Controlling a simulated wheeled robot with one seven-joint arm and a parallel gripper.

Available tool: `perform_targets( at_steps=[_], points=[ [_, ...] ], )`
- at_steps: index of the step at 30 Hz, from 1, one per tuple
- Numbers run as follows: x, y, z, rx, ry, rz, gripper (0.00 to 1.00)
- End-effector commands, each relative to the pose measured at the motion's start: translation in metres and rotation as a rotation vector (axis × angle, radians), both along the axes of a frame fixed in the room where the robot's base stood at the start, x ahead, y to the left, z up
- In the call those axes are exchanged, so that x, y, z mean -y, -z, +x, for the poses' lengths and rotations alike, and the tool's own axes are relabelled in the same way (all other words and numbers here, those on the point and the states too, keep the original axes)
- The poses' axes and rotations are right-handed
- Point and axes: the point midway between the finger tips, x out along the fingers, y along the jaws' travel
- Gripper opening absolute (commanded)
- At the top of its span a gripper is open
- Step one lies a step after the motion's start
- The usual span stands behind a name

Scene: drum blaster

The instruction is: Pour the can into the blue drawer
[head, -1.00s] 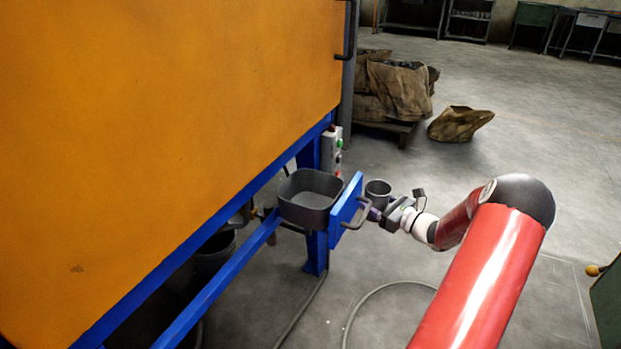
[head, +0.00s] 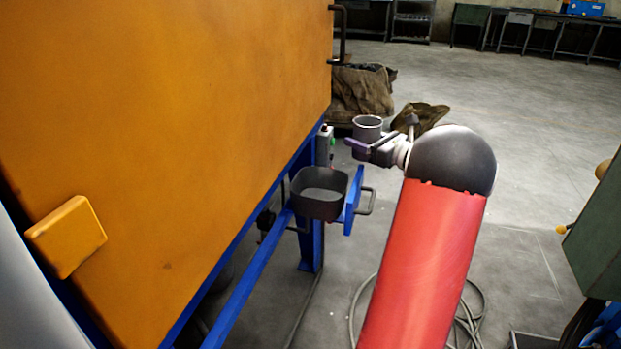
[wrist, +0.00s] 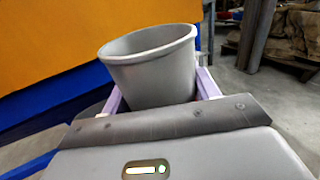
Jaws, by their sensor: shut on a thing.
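A grey can (head: 367,127) is held by my gripper (head: 362,146), up and to the right of the drawer. The can looks close to upright in the head view. In the wrist view the can (wrist: 155,68) sits between the two pale purple fingers, with its open mouth up; its contents cannot be seen. The drawer (head: 320,207) is a dark grey open bin with a blue front panel (head: 353,201) and a dark handle (head: 368,202). It stands pulled out below the orange machine, and its inside shows a lighter grey floor. The can is apart from the drawer.
The large orange machine (head: 170,110) fills the left side, with blue frame legs (head: 312,246) under it. A small control box (head: 325,146) stands behind the drawer. Brown sacks (head: 362,92) lie farther back. A green cabinet (head: 592,240) is at the right. Open floor lies between.

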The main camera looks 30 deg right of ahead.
Motion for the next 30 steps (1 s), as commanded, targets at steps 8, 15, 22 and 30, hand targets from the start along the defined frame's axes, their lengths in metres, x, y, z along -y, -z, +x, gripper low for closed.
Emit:
perform_targets(
  at_steps=[8,15,22,30],
  points=[
    [-0.001,-0.002,0.0,0.0,-0.001,-0.022,0.33],
    [-0.006,-0.004,0.001,-0.005,-0.001,-0.111,0.33],
    [-0.013,-0.01,0.001,-0.014,-0.002,-0.226,0.33],
    [-0.02,-0.015,0.002,-0.024,-0.001,-0.36,0.33]
  ],
)
